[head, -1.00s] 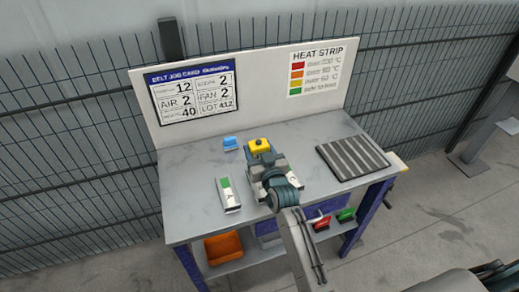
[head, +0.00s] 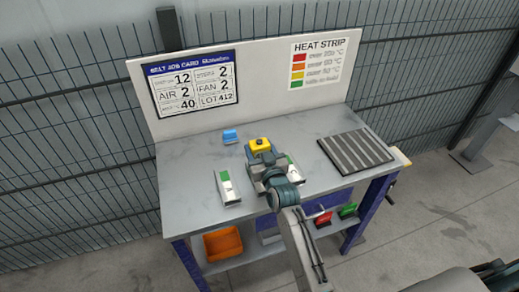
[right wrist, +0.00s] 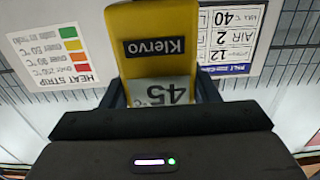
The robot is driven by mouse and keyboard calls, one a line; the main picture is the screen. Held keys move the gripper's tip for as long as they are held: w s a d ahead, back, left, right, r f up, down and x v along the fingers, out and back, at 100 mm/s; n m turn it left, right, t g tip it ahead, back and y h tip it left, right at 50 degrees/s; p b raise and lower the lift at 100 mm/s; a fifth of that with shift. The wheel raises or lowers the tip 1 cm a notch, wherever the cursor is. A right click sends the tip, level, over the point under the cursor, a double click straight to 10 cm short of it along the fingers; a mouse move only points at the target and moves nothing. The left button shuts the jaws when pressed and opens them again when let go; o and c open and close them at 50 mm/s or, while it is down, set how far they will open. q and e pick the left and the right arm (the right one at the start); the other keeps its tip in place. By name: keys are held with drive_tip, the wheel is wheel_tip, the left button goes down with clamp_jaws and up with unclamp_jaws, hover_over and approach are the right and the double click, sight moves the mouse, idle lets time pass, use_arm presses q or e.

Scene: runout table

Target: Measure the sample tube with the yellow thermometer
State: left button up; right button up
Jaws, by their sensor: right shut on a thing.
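My right gripper (head: 263,162) is shut on the yellow thermometer (head: 259,145), held over the middle of the table. In the right wrist view the thermometer (right wrist: 161,45) sits between the fingers, with a dark "Klervo" label and a grey display, upside down, whose digits look like 45. A white piece with a green patch (head: 227,187) lies on the table left of the gripper. Another white piece with some green (head: 292,166) is partly hidden behind the gripper's right side. I cannot tell which one is the sample tube. My left gripper is not in view.
A small blue object (head: 230,136) lies at the back of the table (head: 190,165). A dark ribbed plate (head: 355,152) lies at the right. A back board (head: 265,80) carries a job card and a heat strip. An orange bin (head: 223,243) and red and green items sit below.

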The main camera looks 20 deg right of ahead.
sight(260, 141)
drive_tip(key=shift+f+b, duration=0.4)
drive_tip(key=shift+f, duration=0.1)
idle(0.4)
drive_tip(key=shift+s+f, duration=0.1)
drive_tip(key=shift+f, duration=0.1)
idle(0.8)
drive_tip(key=shift+r, duration=0.1)
wheel_tip(260, 141, up, 7)
drive_tip(key=p, duration=0.6)
drive_tip(key=shift+r, duration=0.15)
idle(0.3)
